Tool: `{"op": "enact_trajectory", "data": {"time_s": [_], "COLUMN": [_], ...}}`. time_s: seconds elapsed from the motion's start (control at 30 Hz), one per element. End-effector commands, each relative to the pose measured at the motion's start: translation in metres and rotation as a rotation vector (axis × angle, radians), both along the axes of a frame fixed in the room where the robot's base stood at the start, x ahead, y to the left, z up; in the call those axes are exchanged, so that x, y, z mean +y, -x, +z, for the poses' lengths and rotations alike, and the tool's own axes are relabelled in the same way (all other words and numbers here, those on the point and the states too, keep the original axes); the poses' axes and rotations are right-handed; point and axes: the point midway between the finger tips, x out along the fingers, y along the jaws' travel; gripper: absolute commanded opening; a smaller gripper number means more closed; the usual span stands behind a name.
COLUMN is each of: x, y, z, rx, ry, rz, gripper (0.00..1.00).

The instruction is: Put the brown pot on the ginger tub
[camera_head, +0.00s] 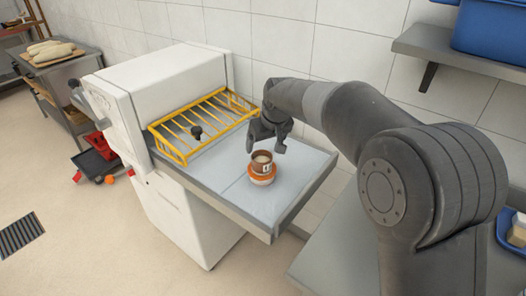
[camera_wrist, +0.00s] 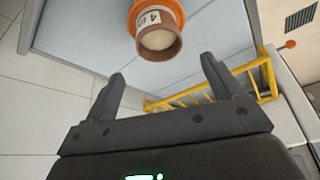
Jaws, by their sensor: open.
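The brown pot (camera_head: 257,165), with pale contents and a white label, sits upright on top of the ginger tub (camera_head: 262,180) on the grey-blue table of the white machine. In the wrist view the brown pot (camera_wrist: 158,52) shows its open mouth and a label marked 4, with the orange rim of the ginger tub (camera_wrist: 134,14) behind it. My gripper (camera_head: 267,146) is open and empty, just above and behind the pot. In the wrist view the fingertips (camera_wrist: 162,67) are apart, with the pot beyond them and not between them.
A yellow wire guard (camera_head: 205,122) stands on the table to the left, beside the white machine body (camera_head: 165,75). A wall shelf (camera_head: 440,45) with a blue crate (camera_head: 490,30) is at upper right. The table around the tub is clear.

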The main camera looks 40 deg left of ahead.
Motion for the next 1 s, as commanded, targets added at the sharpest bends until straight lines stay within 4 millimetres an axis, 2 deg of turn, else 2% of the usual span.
{"op": "enact_trajectory", "data": {"time_s": [0.1,0.2,0.53,0.63,0.67,0.77,0.9,1.0], "x": [-0.007,-0.01,-0.013,-0.024,-0.031,-0.069,-0.147,-0.205], "y": [0.003,0.004,0.006,0.002,0.0,-0.01,-0.019,-0.018], "z": [0.018,0.027,0.032,0.037,0.04,0.058,0.085,0.101], "rx": [-0.002,-0.001,0.0,-0.003,-0.005,-0.015,-0.029,-0.038], "ry": [-0.001,0.0,0.0,0.0,0.0,-0.002,-0.002,-0.003], "rz": [0.0,0.0,-0.001,-0.017,-0.028,-0.085,-0.205,-0.296], "gripper": [0.84,0.84,0.84,0.84,0.84,0.84,0.84,0.84]}}
